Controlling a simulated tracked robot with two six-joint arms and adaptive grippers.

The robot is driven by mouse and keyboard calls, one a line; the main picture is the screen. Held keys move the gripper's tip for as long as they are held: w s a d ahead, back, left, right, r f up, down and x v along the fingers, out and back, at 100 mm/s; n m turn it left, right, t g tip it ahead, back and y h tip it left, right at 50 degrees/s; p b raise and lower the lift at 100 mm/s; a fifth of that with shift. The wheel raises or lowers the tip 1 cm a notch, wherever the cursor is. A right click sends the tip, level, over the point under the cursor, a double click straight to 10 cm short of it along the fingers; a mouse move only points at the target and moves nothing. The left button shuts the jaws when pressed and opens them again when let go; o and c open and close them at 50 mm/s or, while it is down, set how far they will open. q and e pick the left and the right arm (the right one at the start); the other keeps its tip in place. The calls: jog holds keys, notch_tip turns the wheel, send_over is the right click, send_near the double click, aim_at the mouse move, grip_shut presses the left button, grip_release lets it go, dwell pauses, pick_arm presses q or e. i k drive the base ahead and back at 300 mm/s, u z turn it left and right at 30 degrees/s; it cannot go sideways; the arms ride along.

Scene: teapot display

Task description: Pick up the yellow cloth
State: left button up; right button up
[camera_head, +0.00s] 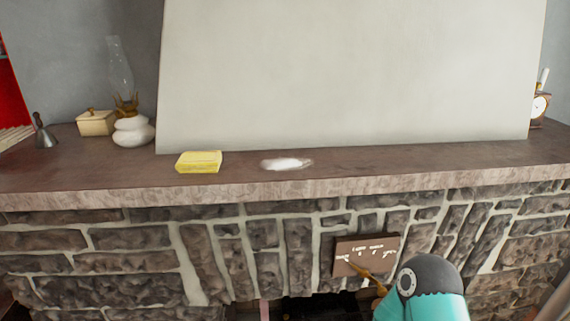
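The yellow cloth (199,162) lies folded into a small rectangular pad on the mantel shelf (80,182), left of the middle and near the front edge. It sits just in front of the large pale panel. All of its top and front side show, and nothing touches it from above. A teal and dark grey rounded part, which looks like one of my arm links, shows at the bottom right, well below and to the right of the cloth. Neither gripper can be made out in this view.
A white patch (287,163) lies right of the cloth. A large pale panel (350,70) stands behind. An oil lamp (133,130), a cream box (96,122) and a grey bell (44,134) stand left; a clock (539,106) stands right. A brown plaque (350,243) hangs below.

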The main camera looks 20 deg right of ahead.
aim_at(198, 162)
jog(key=z, duration=1.15)
jog(key=i, duration=0.15)
jog(key=u, duration=2.9)
jog(key=k, duration=1.25)
jog(key=z, duration=0.35)
